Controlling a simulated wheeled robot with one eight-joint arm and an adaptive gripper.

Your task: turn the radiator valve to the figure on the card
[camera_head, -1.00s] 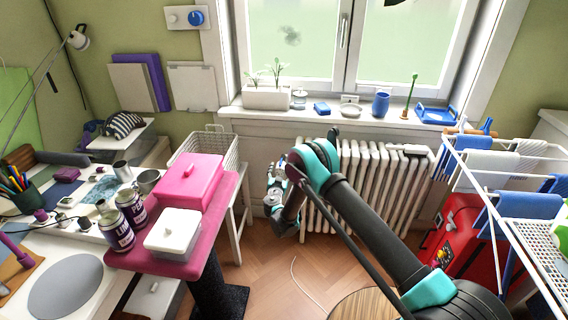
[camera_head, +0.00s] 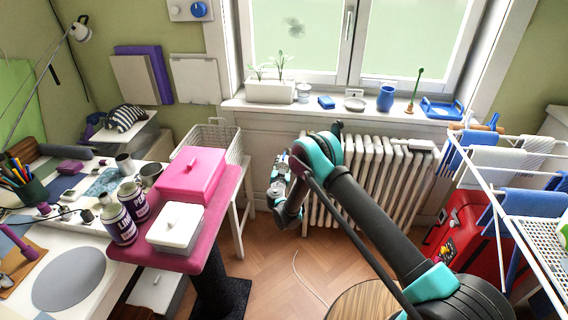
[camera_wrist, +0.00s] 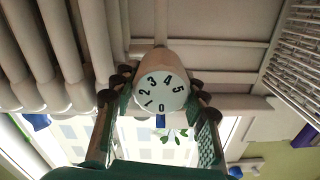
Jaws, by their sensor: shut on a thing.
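The white radiator (camera_head: 384,176) stands under the window. In the wrist view its valve head (camera_wrist: 162,91) faces me, a pale round knob with the figures 0 to 5 on its face. The 0 lies at the bottom of the face, close to a small blue mark or object (camera_wrist: 160,121); I cannot tell which. My gripper (camera_wrist: 157,100) is shut on the valve head, with its dark-padded fingers on both sides of it. In the head view my gripper (camera_head: 279,188) is at the radiator's left end, and the valve is hidden there. I cannot make out a card with a figure.
A pink table (camera_head: 150,252) with a pink box (camera_head: 192,176) and a white box (camera_head: 175,228) stands left of the arm. A drying rack (camera_head: 505,215) and a red case (camera_head: 462,235) are on the right. The sill (camera_head: 330,113) holds several small things.

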